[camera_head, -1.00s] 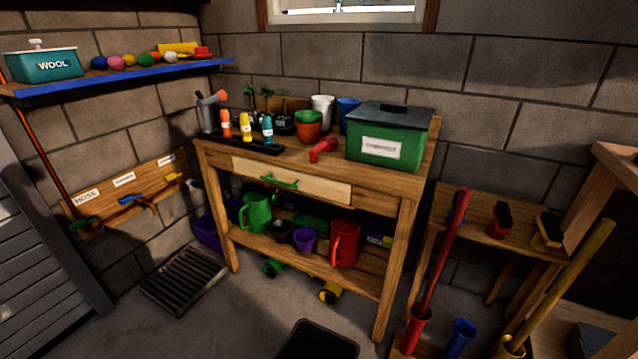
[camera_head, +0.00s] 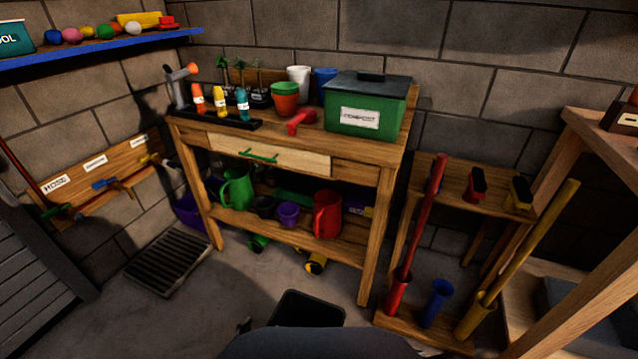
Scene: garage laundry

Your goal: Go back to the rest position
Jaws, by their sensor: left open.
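In the head view only a small dark tip of my left gripper (camera_head: 243,326) shows low in the picture, left of the black bin. It is open, and nothing can be seen in it. A large dark rounded part of my own body fills the bottom middle. My right gripper is not in view. The wooden workbench (camera_head: 373,235) stands ahead, apart from the gripper.
A black open bin (camera_head: 300,309) stands on the floor before the bench. A floor grate (camera_head: 168,262) lies to the left. A wooden rack (camera_head: 425,195) with a red-handled tool and a yellow-handled tool stands at the right. Bare floor shows between bench and bin.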

